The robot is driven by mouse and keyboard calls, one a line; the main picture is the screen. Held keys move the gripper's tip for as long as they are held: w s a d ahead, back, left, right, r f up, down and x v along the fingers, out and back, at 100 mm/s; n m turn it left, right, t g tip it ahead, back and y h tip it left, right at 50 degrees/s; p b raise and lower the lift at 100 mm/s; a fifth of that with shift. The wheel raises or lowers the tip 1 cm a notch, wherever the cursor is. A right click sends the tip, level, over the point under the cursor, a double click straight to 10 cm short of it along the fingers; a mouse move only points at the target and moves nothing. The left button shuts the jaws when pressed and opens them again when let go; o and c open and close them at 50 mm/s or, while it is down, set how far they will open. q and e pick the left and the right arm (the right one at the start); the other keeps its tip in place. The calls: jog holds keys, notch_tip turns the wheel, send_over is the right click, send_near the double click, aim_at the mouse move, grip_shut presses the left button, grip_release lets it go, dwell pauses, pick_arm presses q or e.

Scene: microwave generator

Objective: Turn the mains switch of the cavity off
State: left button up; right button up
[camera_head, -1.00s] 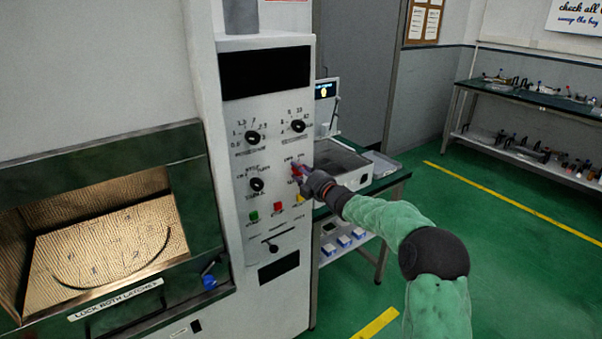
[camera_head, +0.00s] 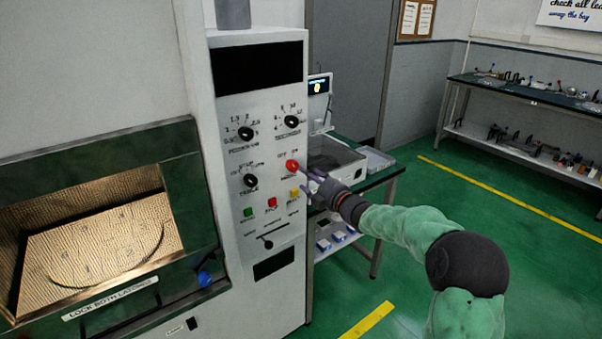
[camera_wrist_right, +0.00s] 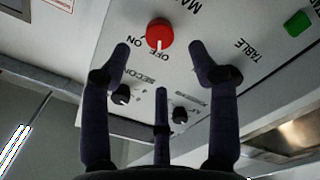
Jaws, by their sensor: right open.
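The mains switch is a red round knob (camera_head: 292,166) on the white control panel (camera_head: 228,181) of the cavity cabinet, under the OFF and ON lettering. The right wrist view shows the red knob (camera_wrist_right: 160,33) close up and upside down, with its white mark pointing towards the word OFF. My right gripper (camera_head: 309,184) is open and empty, just right of and below the knob and apart from it. In the wrist view, the spread fingers of my right gripper (camera_wrist_right: 160,57) stand in front of the panel with the knob between and beyond them. My left gripper is not in view.
Black dials (camera_head: 246,133) and green (camera_head: 248,212), red (camera_head: 272,203) and yellow (camera_head: 294,194) buttons are near the knob. The lit cavity (camera_head: 95,245) is at left. A green-topped bench (camera_head: 378,184) stands behind my right arm. The green floor at right is clear.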

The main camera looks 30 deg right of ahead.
jog(key=shift+s+d, duration=0.1)
jog(key=shift+s, duration=1.8)
